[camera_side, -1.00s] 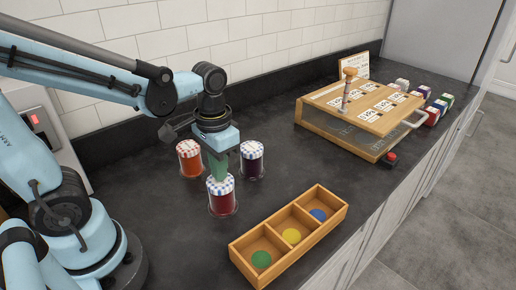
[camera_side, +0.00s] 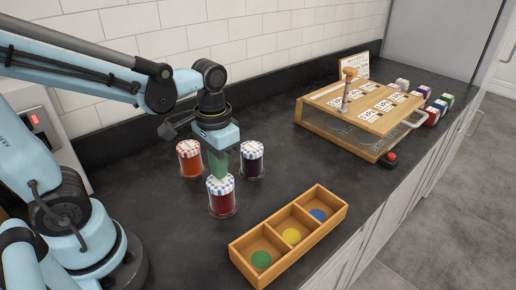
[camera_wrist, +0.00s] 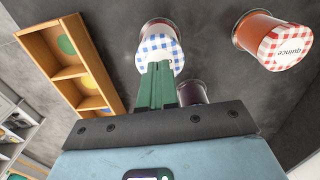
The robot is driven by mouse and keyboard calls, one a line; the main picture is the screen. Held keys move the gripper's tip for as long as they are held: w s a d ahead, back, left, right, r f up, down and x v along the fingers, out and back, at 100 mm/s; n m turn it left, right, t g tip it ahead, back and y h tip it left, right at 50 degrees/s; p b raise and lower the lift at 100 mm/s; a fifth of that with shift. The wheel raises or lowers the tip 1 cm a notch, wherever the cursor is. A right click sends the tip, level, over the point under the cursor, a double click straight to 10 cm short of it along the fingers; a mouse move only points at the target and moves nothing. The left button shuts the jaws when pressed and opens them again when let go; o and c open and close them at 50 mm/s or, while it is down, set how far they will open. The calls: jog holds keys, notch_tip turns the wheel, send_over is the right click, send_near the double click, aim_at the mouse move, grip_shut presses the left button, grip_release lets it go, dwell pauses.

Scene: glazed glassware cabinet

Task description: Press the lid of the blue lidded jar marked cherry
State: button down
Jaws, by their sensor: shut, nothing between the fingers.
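My gripper (camera_side: 220,180) has its green fingers shut and empty, pointing down at the front jar with a blue-checked lid (camera_side: 221,184) and red contents. In the wrist view the fingertips (camera_wrist: 158,66) overlap the near edge of this lid (camera_wrist: 158,46). I cannot tell whether they touch it. The fingers hide its marking, so I cannot read cherry. A second blue-checked jar (camera_side: 252,160) with dark contents stands behind it to the right; in the wrist view it is mostly hidden behind the fingers (camera_wrist: 192,93).
A red-checked jar (camera_side: 190,158) stands behind left; its lid reads quince in the wrist view (camera_wrist: 285,46). A wooden tray (camera_side: 239,253) with three coloured discs lies front right. A glazed wooden case (camera_side: 340,127) stands further right, with a red button (camera_side: 390,156) beside it.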

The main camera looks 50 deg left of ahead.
notch_tip(320, 180, up, 7)
dwell(0.6)
dwell(0.7)
